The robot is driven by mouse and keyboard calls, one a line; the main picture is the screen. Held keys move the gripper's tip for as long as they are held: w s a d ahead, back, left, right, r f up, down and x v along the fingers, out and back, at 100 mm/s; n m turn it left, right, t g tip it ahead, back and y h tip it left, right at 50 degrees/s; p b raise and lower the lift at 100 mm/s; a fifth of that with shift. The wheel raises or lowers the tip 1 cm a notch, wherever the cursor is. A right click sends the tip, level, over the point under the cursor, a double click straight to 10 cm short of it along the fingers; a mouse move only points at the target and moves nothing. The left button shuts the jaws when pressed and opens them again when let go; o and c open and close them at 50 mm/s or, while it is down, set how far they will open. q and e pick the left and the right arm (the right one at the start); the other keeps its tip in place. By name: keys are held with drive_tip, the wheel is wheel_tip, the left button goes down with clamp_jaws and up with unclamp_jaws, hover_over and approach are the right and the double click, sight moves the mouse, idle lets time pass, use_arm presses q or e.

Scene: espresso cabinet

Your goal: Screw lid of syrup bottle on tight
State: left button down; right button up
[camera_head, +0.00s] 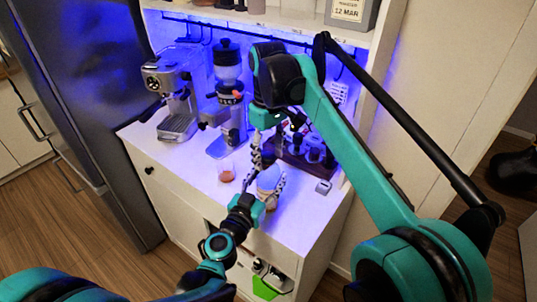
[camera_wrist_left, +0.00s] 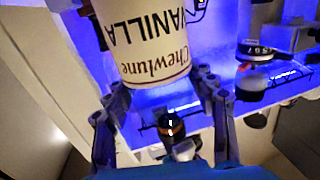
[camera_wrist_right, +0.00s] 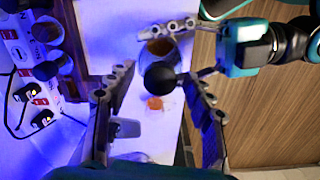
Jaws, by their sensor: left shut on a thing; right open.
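The syrup bottle (camera_head: 269,180) stands on the white counter with a pale label; the left wrist view shows the label reading Chewlune Vanilla on the bottle (camera_wrist_left: 148,45), upside down. My left gripper (camera_head: 268,184) is shut around the bottle's body from the front; its fingers (camera_wrist_left: 160,105) flank the label. My right gripper (camera_head: 268,148) is open above the bottle. In the right wrist view a dark round lid (camera_wrist_right: 159,76) appears on the bottle top, in the gap between my right fingers (camera_wrist_right: 160,100) and apart from them. How tight it sits, I cannot tell.
Behind are the espresso machine (camera_head: 175,95) and grinder (camera_head: 229,100). A rack with dark items (camera_head: 312,150) stands at back right. The counter's front left is clear.

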drive_tip(key=shift+r, duration=2.15)
drive_tip(key=shift+c, duration=0.4)
drive_tip(key=n, duration=0.1)
drive_tip(key=r+n, duration=0.1)
drive_tip(key=shift+r+n, duration=0.3)
drive_tip(key=shift+n, duration=0.1)
drive_tip(key=r+n, duration=0.1)
drive_tip(key=n, duration=0.1)
drive_tip(key=r+n, duration=0.1)
drive_tip(key=shift+n, duration=0.4)
drive_tip(key=shift+f, duration=0.1)
drive_tip(key=shift+f, duration=3.95)
drive_tip(key=shift+c, duration=0.3)
